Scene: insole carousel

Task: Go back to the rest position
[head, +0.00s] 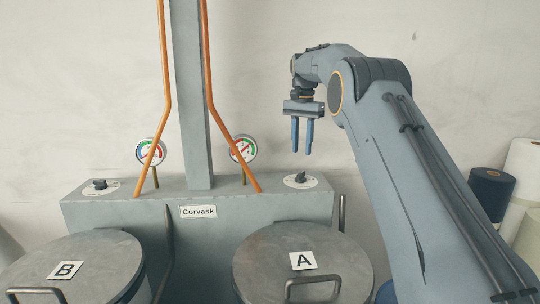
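My gripper (302,150) hangs pointing down at the upper middle of the head view, with its two blue fingers apart and nothing between them. It is in the air, in front of the pale wall and above the right part of the grey machine (120,212) labelled Corvask. My arm reaches up from the lower right and bends over at the top.
Two round lids, B (100,255) and A (320,250), with bar handles sit in front of the machine. Two gauges (151,151) (243,148), two black knobs (100,185) (300,177) and orange pipes (207,80) stand nearby. Rolls (490,192) stand at the right.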

